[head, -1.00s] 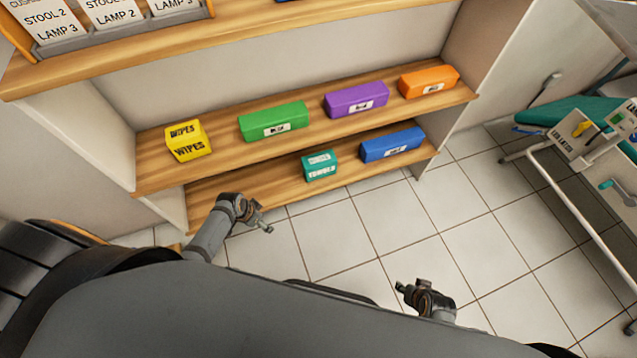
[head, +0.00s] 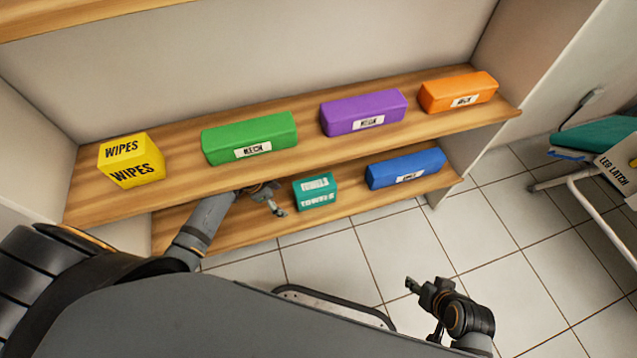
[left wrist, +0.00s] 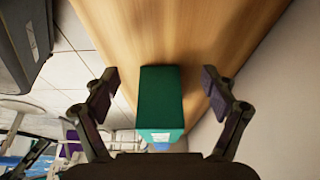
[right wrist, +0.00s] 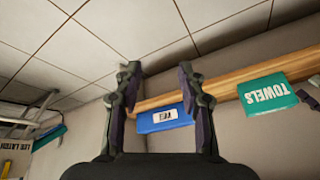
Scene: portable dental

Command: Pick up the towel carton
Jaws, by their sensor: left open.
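The teal towel carton (head: 316,194), labelled TOWELS, stands on the lower wooden shelf (head: 230,230). My left gripper (head: 280,200) is at the carton's left end in the head view. In the left wrist view the open left gripper (left wrist: 160,85) has one finger to each side of the teal carton (left wrist: 160,100), with gaps on both sides. My right gripper (head: 415,288) is held out over the floor, away from the shelf. In the right wrist view the right gripper (right wrist: 158,75) has its fingers apart with nothing held, and the carton (right wrist: 266,95) shows at the right.
A blue box (head: 405,168) stands right of the carton on the lower shelf. The upper shelf (head: 185,165) overhangs behind and holds a yellow wipes carton (head: 131,160) and green (head: 249,138), purple (head: 363,112) and orange (head: 458,92) boxes. The tiled floor (head: 400,245) in front is clear.

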